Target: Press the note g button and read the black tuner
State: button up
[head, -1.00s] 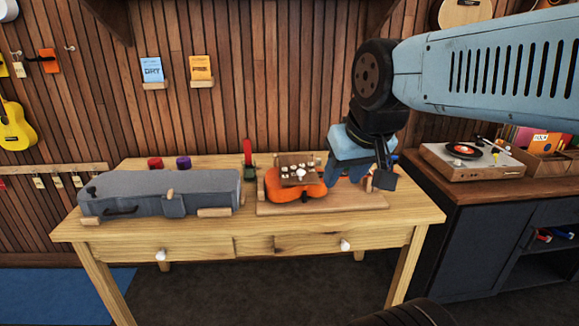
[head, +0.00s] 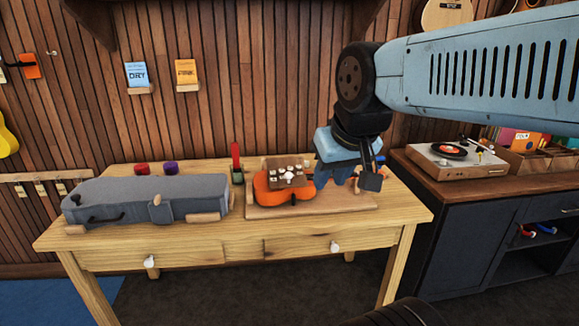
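An orange ukulele (head: 268,192) lies on a wooden board (head: 330,204) on the workbench. I cannot read any labels, so I cannot tell which piece is the note g button. I cannot make out the black tuner. My gripper (head: 356,182) points down over the right part of the board, right of the panel, and hides what lies behind it.
A grey instrument case (head: 140,192) fills the left of the workbench (head: 300,226). A red upright item (head: 236,160) and red and purple round items stand at the back. A record player (head: 455,160) sits on a dark cabinet (head: 465,225) to the right. The bench's front strip is clear.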

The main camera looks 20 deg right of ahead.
grip_shut()
dwell(1.4)
